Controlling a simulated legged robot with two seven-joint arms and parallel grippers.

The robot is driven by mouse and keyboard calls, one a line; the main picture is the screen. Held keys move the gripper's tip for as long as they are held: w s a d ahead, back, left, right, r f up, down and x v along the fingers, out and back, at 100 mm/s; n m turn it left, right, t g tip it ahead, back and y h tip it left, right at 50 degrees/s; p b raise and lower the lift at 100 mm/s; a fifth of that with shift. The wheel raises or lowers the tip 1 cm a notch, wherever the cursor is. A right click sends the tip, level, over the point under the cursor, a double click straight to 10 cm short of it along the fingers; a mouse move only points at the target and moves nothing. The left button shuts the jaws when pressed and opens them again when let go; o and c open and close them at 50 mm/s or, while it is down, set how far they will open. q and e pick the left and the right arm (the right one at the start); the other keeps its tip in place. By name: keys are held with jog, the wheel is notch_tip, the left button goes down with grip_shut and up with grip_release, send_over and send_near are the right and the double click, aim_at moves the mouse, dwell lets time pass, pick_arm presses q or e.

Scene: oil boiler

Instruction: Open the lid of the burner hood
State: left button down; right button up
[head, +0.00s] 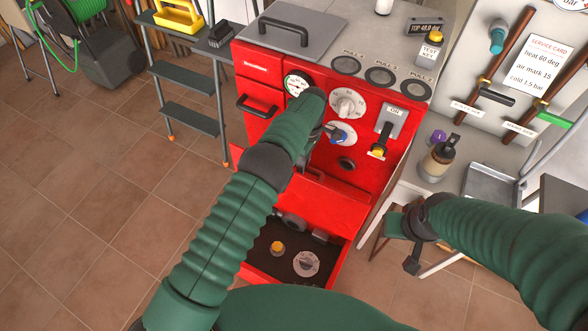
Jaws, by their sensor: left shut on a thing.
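The red boiler (255,62) stands upright in the middle of the head view. Low on its front is the burner hood. Its red lid (335,200) is raised, and below it the dark inside (265,262) shows with a yellow button and a grey dial. My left gripper (312,160) is at the lid, mostly hidden behind my own forearm. It is shut, apparently on the lid's dark handle, but the contact itself is hidden. My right gripper (405,245) hangs at the right, apart from the boiler, and its jaw gap is unclear.
A grey top cover with a black handle (285,28) lies on the boiler. A lever switch (388,130) and dials sit on its front. A side table with an oil can (438,158) stands at the right, a step ladder (190,85) at the left.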

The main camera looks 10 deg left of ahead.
pick_arm(q)
jog(key=shift+w+f, duration=0.15)
jog(key=shift+w, duration=0.1)
jog(key=c, duration=1.3)
grip_release()
notch_tip(320, 180, up, 7)
jog(key=w+p, duration=0.1)
jog(key=shift+w+d, duration=0.25)
jog(key=shift+d, duration=0.1)
jog(key=shift+a+r, duration=0.1)
jog(key=shift+r, duration=0.1)
